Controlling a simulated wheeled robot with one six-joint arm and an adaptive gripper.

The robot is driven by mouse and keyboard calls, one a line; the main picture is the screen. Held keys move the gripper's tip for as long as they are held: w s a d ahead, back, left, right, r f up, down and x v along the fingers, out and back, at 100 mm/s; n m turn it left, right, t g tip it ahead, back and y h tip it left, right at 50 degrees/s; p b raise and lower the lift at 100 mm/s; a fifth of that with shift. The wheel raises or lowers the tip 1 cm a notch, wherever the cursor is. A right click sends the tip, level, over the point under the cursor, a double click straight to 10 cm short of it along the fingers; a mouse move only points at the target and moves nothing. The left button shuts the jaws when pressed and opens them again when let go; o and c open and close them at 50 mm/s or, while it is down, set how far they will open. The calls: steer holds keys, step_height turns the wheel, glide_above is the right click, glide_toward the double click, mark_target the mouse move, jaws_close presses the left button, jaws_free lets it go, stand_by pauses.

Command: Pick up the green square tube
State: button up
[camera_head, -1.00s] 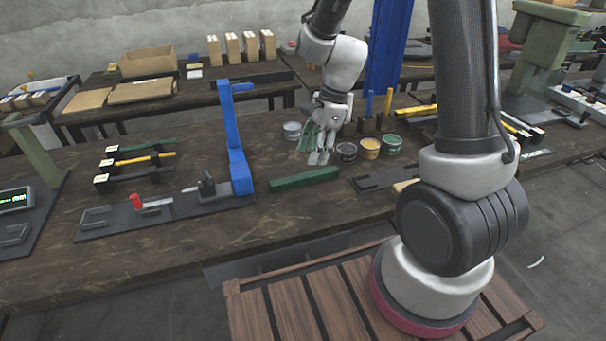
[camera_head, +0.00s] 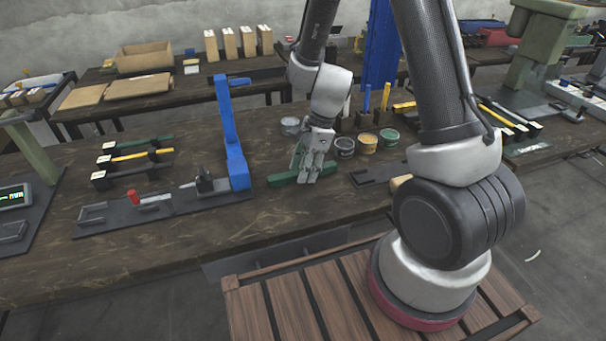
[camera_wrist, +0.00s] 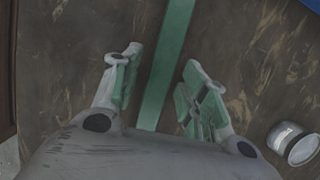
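The green square tube (camera_head: 283,180) lies on the dark wooden workbench, in front of the row of tins. My gripper (camera_head: 307,181) is over the tube's right part in the head view and hides some of it. In the wrist view the tube (camera_wrist: 168,65) runs between the two green-padded fingers of my gripper (camera_wrist: 160,92). The fingers are apart, with a gap on each side of the tube. I cannot tell the exact height of the fingertips over the bench.
Several tins (camera_head: 367,142) stand just behind and right of my gripper. A dark flat fixture (camera_head: 375,173) lies to the right. The bench front (camera_head: 190,238) is clear.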

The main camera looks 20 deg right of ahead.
jaws_close()
steer(key=shift+r, duration=0.1)
